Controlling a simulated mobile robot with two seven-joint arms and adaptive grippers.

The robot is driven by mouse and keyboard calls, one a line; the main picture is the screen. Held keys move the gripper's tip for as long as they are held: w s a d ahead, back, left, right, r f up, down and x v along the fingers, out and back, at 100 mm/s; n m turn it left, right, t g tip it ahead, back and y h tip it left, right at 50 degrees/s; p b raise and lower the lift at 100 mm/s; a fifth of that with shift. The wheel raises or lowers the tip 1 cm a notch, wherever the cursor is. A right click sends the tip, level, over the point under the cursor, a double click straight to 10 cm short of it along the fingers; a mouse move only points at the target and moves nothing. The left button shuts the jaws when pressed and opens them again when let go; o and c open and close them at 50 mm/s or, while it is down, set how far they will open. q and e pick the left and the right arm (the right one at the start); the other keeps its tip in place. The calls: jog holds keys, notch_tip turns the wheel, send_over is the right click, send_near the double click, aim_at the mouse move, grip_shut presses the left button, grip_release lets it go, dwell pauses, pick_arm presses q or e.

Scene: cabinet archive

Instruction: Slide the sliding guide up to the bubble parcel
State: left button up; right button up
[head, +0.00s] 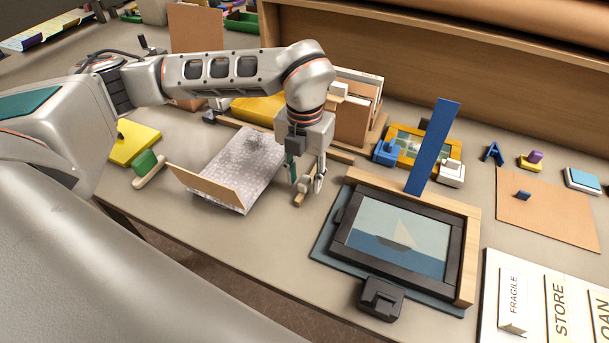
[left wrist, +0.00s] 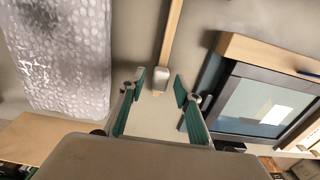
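The bubble parcel (head: 238,160) is a silvery, bubble-wrapped flat pack lying on the table, left of my left gripper. It also shows at the upper left in the left wrist view (left wrist: 62,55). A narrow wooden bar with a pale end block, which looks like the sliding guide (left wrist: 170,40), lies to the right of the parcel with a gap between them. My left gripper (head: 309,190) points down over the bar's near end. In the left wrist view the gripper (left wrist: 158,86) is open, its green-padded fingers apart on either side of the end block. My right gripper is out of view.
A brown panel (head: 210,187) stands at the parcel's near edge. A framed sailboat picture (head: 400,235) lies right of the gripper, with a blue strip (head: 433,145) rising behind it. A green-handled block (head: 147,168) sits left. Bare table lies in front of the gripper.

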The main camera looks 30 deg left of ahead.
pick_arm(q)
grip_shut()
jog(key=shift+s+a, duration=0.1)
jog(key=shift+a, duration=2)
grip_release()
jog(key=shift+r, duration=0.2)
notch_tip(320, 180, up, 12)
jog(key=shift+f, duration=0.15)
